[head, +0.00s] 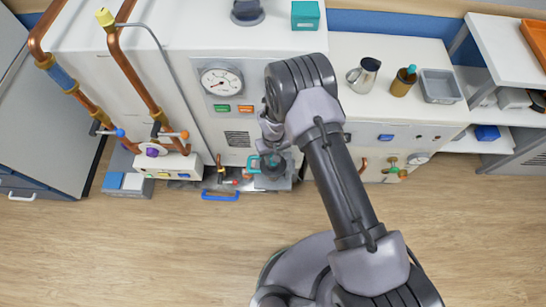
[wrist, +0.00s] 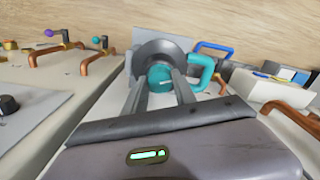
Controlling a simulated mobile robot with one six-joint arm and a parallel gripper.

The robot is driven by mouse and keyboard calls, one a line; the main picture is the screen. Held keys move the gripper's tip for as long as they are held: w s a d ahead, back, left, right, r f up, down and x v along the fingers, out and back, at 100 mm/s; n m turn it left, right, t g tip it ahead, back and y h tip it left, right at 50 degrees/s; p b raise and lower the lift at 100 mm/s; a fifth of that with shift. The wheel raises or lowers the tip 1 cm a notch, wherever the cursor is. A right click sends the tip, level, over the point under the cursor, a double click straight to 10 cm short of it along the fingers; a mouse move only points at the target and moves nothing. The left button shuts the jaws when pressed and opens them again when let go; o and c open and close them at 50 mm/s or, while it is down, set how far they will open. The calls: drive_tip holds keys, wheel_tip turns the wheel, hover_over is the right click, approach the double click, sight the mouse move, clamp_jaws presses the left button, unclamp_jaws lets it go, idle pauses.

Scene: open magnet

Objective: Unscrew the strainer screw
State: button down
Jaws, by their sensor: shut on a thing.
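The strainer screw, a teal round knob (wrist: 159,73), sits at the centre of a dark grey round disc (wrist: 152,50) in the wrist view. My gripper (wrist: 161,82) has one finger on each side of the knob and is shut on it. A teal loop handle (wrist: 208,72) stands just right of the disc. In the head view my gripper (head: 272,150) is at the front of the white cabinet, beside the teal loop (head: 253,164). My wrist hides most of the knob there.
A blue handle (head: 220,196) and a small white box with pipes (head: 180,164) lie left of my gripper. Copper pipes (head: 140,60) rise farther left. A counter (head: 400,112) with a jug stands to the right. The wooden floor in front is clear.

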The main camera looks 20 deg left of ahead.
drive_tip(key=n+b, duration=0.1)
drive_tip(key=n, duration=0.3)
drive_tip(key=shift+n, duration=0.3)
drive_tip(key=n, duration=0.3)
drive_tip(key=shift+n+b, duration=0.3)
drive_tip(key=shift+b, duration=0.1)
drive_tip(key=n, duration=0.3)
drive_tip(key=shift+n, duration=0.3)
drive_tip(key=shift+n+b, duration=0.35)
drive_tip(key=shift+n, duration=1.45)
drive_tip(key=c, duration=1)
unclamp_jaws()
